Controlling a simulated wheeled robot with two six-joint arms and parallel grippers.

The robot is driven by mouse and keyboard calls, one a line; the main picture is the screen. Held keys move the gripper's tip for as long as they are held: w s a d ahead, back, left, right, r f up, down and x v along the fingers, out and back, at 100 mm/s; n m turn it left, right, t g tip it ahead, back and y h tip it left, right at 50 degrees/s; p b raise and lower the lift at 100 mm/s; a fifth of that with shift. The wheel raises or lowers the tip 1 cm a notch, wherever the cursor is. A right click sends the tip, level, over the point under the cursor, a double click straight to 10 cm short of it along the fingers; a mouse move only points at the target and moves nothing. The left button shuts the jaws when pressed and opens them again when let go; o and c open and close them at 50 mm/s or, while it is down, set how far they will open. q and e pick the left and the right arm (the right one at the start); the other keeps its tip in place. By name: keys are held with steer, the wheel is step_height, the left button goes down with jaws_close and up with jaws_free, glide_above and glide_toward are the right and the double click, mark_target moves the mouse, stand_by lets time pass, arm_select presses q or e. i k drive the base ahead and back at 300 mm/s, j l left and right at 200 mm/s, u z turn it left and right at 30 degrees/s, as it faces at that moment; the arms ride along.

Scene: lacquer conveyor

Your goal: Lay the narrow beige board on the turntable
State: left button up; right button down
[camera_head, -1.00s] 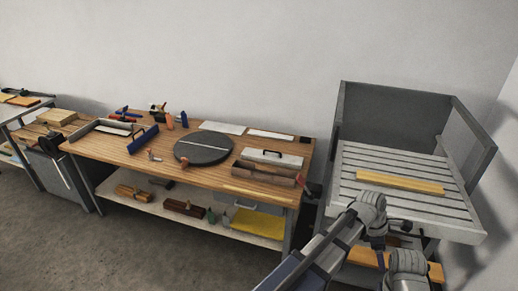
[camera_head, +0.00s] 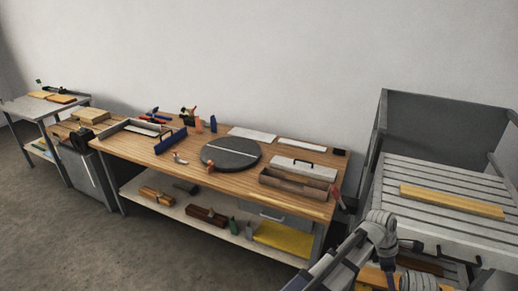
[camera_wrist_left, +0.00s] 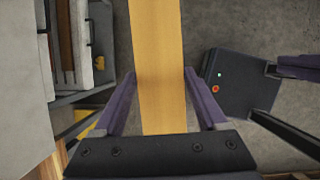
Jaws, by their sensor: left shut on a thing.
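A narrow tan-beige wooden board (camera_wrist_left: 158,60) runs lengthwise between the fingers of my left gripper (camera_wrist_left: 160,75) in the left wrist view. The gripper is shut on it, and the board's top end leaves the picture. In the head view part of an orange-tan board (camera_head: 372,277) shows at the bottom edge beside my arm, which hides much of it. The turntable (camera_head: 222,160) is a dark round disc with a pale line across it, on the wooden workbench. The held board is well to the right of it.
A grey slatted conveyor (camera_head: 440,178) at the right carries a yellow board (camera_head: 450,201). Open floor (camera_head: 120,245) lies before the bench.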

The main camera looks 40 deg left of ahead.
mark_target(231, 151)
steer(key=i+j+u, duration=0.2)
steer(key=j+u, duration=0.3)
steer(key=i+j+u, duration=0.2)
steer(key=u, duration=0.3)
steer(key=i+j+u, duration=0.2)
steer(key=i+u, duration=0.15)
steer(key=u, duration=0.15)
steer(key=i+j+u, duration=0.2)
steer(key=u, duration=0.25)
steer(key=i+u, duration=0.35)
steer(key=u, duration=0.15)
steer(key=i+u, duration=0.45)
steer(key=i+j+u, duration=0.1)
steer(key=i, duration=0.35)
steer(key=i+z, duration=0.2)
steer(key=z, duration=0.2)
steer(key=i+z, duration=0.2)
steer(key=z, duration=0.25)
steer(key=i+z, duration=0.1)
steer(key=z, duration=0.75)
steer(key=i+z, duration=0.15)
steer(key=z, duration=0.25)
steer(key=j+z, duration=0.1)
steer(key=z, duration=0.3)
steer(key=i+j+z, duration=0.1)
steer(key=i+z, duration=0.15)
steer(key=z, duration=0.2)
steer(key=i+j+z, duration=0.15)
steer(key=z, duration=0.3)
steer(key=i+j, duration=0.05)
